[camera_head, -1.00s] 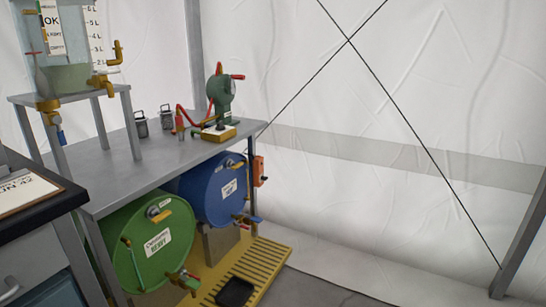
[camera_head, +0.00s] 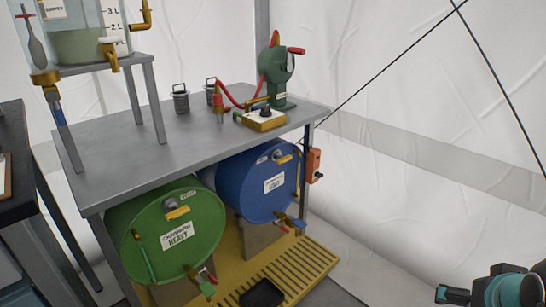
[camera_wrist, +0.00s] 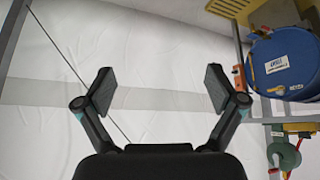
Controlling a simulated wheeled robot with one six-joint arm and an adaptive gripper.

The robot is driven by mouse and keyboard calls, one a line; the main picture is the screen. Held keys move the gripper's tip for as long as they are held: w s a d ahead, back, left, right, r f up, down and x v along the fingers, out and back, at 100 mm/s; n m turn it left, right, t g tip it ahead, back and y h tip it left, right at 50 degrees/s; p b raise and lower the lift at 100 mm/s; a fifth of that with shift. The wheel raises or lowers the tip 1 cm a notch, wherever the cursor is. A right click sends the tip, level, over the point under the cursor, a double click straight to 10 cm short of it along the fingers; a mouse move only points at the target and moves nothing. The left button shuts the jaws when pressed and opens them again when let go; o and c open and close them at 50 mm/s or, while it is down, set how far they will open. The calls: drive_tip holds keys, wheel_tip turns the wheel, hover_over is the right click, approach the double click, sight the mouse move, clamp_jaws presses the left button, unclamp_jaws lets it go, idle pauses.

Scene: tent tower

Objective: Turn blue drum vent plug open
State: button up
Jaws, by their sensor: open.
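The blue drum (camera_head: 262,192) lies on its side under the grey bench, its round end facing out with a white label. My gripper (camera_wrist: 159,88) is open and empty in front of the white tent wall, well to the side of the drum. In the head view only part of my arm shows at the lower right.
A green drum (camera_head: 165,240) lies beside the blue one, over a yellow slatted tray (camera_head: 312,266) holding a black pan (camera_head: 262,294). The bench top (camera_head: 140,143) bears a green hand pump (camera_head: 277,72) and canisters. An orange box (camera_head: 314,165) sticks out at the bench's right end. Space right of it is clear.

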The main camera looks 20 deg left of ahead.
drive_tip(key=w+a+r+n+t+b, duration=0.1)
drive_tip(key=w+r+t, duration=0.1)
drive_tip(key=w, duration=0.7)
drive_tip(key=w+a+r+t+b, duration=0.1)
drive_tip(key=w+r+t+b, duration=0.1)
drive_tip(key=w, duration=0.8)
drive_tip(key=w+a+r+n+t+y+b, duration=0.1)
drive_tip(key=w+a+n+t+y, duration=0.1)
drive_tip(key=w+a, duration=0.45)
drive_tip(key=w+a+n+t+y+b, duration=0.1)
drive_tip(key=w+a+t, duration=0.15)
drive_tip(key=w, duration=0.65)
drive_tip(key=n+g+y+b, duration=0.5)
drive_tip(key=n+g+y, duration=0.4)
drive_tip(key=y, duration=0.5)
approach(287, 160)
drive_tip(key=shift+t, duration=0.45)
drive_tip(key=x, duration=1.1)
drive_tip(key=shift+s+a+b, duration=0.15)
drive_tip(key=shift+s+b, duration=0.1)
drive_tip(key=shift+b, duration=0.1)
drive_tip(key=shift+c, duration=0.3)
drive_tip(key=shift+n, duration=0.3)
drive_tip(key=c, duration=1.1)
